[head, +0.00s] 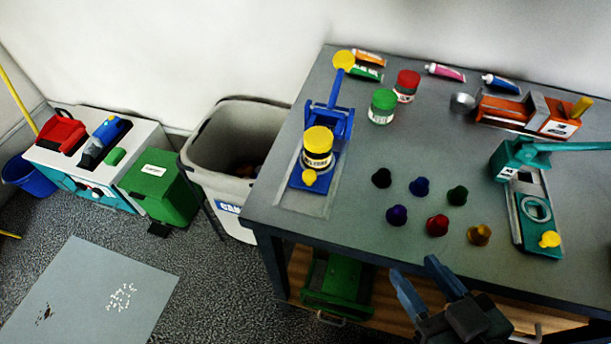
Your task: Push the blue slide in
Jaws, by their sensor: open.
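The blue slide (299,178) is a flat blue plate at the front of the blue press (328,125), on the left side of the table. A yellow-lidded jar (317,150) sits upright on the slide, in front of the press frame. The press's lever rises at the back to a yellow ball (344,60). My gripper (414,268) is at the table's front edge, right of the slide and well apart from it. Its two fingers are spread, with nothing seen between them.
Several coloured knob-like pieces (437,225) stand mid-table, between gripper and press. A green jar (382,107) and a red jar (406,87) stand behind. A teal press (520,180) and an orange device (528,113) occupy the right. A grey bin (226,182) stands left of the table (360,235).

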